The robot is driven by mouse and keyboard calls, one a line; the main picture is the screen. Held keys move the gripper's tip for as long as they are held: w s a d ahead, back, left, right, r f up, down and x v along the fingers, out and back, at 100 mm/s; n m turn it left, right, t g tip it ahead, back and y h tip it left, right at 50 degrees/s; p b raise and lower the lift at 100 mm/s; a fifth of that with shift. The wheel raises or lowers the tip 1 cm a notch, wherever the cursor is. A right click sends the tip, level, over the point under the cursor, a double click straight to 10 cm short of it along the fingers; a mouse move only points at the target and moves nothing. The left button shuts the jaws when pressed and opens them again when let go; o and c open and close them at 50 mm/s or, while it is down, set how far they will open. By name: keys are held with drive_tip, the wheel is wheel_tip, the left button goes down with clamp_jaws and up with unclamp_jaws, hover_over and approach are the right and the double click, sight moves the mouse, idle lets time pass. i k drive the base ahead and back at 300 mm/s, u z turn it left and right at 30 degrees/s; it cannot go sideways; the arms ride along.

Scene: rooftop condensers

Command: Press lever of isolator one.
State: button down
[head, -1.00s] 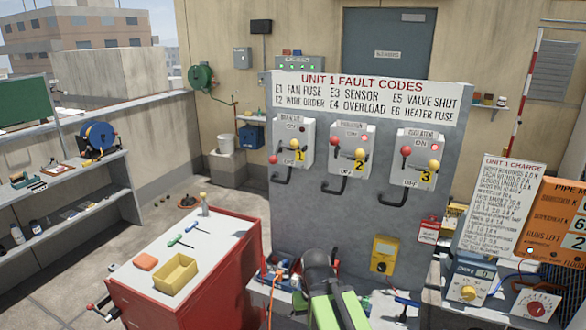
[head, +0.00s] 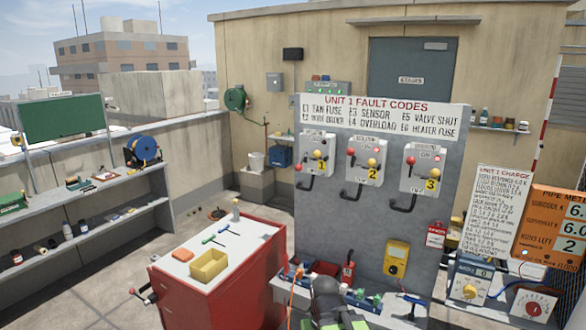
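Isolator one (head: 317,155) is the left one of three pale switch boxes on the grey panel (head: 372,225). It has a red ball (head: 298,168) low at its left, a yellow ball (head: 317,154) near its middle and a bent black handle (head: 307,184) below. My gripper is not in view. Only a dark and green part of my arm shows at the bottom edge, well below the boxes.
A red cabinet (head: 222,285) with a yellow tray (head: 209,264) and tools stands left of the panel. A cluttered low bench (head: 285,290) lies at the panel's foot. A yellow meter (head: 396,260) hangs low on the panel. Open floor (head: 110,270) shows at left.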

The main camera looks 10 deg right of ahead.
sight(298, 167)
drive_tip(key=i, duration=0.85)
drive_tip(key=u, duration=3.65)
drive_tip(key=i, duration=0.1)
drive_tip(key=z, duration=1.4)
drive_tip(key=k, duration=0.55)
drive_tip(key=z, duration=0.6)
drive_tip(key=i, duration=0.5)
drive_tip(key=u, duration=0.1)
